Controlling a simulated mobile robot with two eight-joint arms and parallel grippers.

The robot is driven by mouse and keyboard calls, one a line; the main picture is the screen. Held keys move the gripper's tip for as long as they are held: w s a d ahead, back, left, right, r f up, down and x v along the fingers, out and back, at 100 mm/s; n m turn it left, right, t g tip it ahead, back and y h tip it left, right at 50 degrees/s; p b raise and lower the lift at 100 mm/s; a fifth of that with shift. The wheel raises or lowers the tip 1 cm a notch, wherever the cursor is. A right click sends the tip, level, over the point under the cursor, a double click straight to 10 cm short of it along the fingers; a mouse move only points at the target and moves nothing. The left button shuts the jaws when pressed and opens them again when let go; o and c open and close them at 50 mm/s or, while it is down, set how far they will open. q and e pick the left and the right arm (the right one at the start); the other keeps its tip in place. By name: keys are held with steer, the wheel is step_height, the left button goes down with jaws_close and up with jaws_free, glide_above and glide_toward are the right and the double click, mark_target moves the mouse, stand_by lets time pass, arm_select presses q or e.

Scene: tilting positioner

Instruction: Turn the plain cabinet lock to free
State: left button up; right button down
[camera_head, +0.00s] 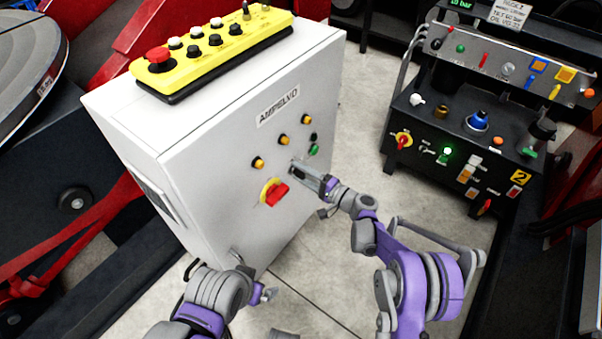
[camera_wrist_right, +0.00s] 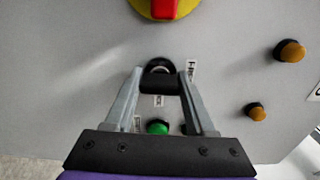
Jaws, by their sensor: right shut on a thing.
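The white cabinet (camera_head: 215,150) stands left of centre with its control face toward me. In the right wrist view, a small round lock (camera_wrist_right: 160,66) with a dark ring sits on the grey face, with a black piece just below it. Small labels lie around it, too small to read. My right gripper (camera_head: 297,168) is at this face; in its wrist view the two fingers (camera_wrist_right: 160,80) are closed on the lock's black piece. In the head view the gripper hides the lock. How far the lock is turned is unclear. My left gripper (camera_head: 266,295) is low, away from the cabinet's controls.
A red switch on yellow (camera_head: 275,191) is just left of the right gripper. Amber lamps (camera_head: 283,140) and a green button (camera_head: 314,150) are close by. A yellow button box (camera_head: 210,45) lies on top. A dark control console (camera_head: 460,130) stands at right.

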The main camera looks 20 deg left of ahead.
steer(key=shift+n, duration=0.4)
steer(key=shift+c, duration=1.2)
jaws_free()
steer(key=p+v, duration=0.1)
steer(key=v, duration=1)
steer(key=shift+r, duration=0.15)
